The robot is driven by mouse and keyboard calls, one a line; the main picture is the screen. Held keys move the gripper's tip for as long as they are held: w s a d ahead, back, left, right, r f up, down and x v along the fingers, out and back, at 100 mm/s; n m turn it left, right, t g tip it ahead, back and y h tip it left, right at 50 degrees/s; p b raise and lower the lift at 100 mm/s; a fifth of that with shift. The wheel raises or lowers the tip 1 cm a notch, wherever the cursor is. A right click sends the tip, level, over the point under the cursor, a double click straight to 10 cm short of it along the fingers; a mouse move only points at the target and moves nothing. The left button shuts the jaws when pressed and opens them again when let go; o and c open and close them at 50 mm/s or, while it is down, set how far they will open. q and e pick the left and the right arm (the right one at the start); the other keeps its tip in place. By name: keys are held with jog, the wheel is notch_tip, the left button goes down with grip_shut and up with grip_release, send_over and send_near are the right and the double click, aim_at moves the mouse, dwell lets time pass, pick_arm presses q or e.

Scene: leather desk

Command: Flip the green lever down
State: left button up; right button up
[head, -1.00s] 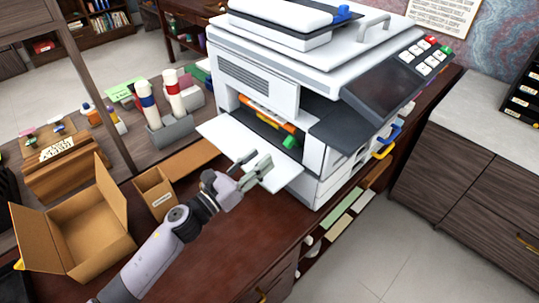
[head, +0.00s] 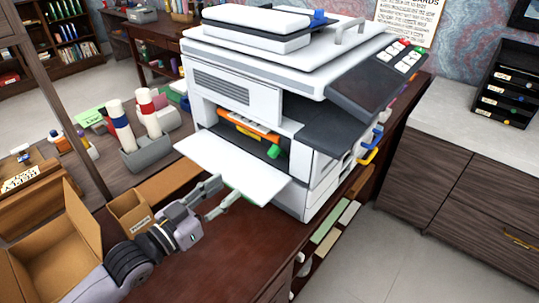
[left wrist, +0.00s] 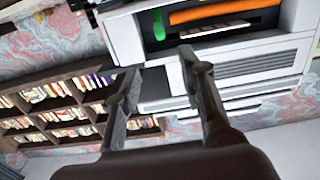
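The green lever (head: 273,152) sticks out inside the open front bay of the white printer (head: 235,93), at the bay's right, beside an orange part (head: 250,134). In the left wrist view the green lever (left wrist: 158,25) hangs left of the orange part (left wrist: 212,14). My left gripper (head: 226,192) is at the outer edge of the printer's lowered white flap (head: 235,168), short of the lever. Its two fingers stand apart with nothing between them, as the left wrist view (left wrist: 160,64) shows. My right gripper is not in view.
The lowered flap juts out below the bay. A grey holder (head: 150,150) with capped tubes is behind. The desk (head: 235,240) in front is bare.

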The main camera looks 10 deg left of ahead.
aim_at(270, 154)
pick_arm(q)
jog(key=p+x, duration=0.2)
jog(key=x, duration=1.5)
jog(key=shift+s, duration=0.1)
jog(key=shift+c, duration=0.6)
grip_shut()
